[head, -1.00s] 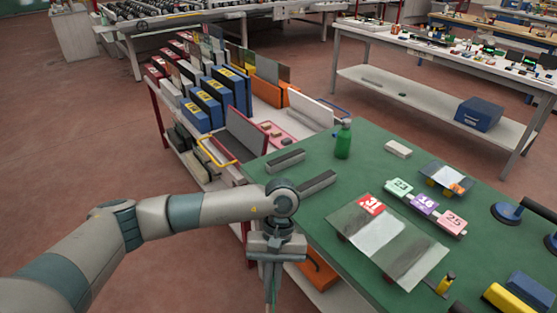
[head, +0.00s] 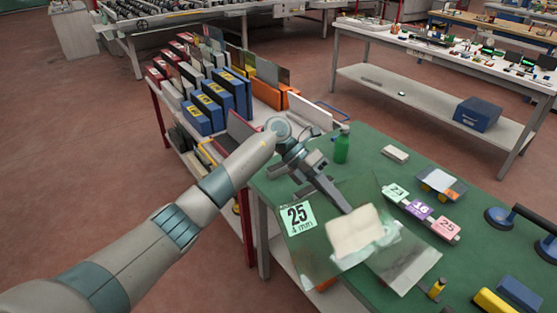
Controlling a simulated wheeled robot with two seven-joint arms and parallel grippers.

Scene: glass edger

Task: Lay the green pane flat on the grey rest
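A gap between pane and table cannot be judged. Another glass pane (head: 408,264) lies on the table, partly behind the held pane. My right gripper is out of view.
Number tags (head: 421,209), a small plate (head: 440,182), suction cups (head: 499,216) and a yellow block (head: 492,301) lie to the right. A rack of panes and blue holders (head: 212,98) stands at the left.

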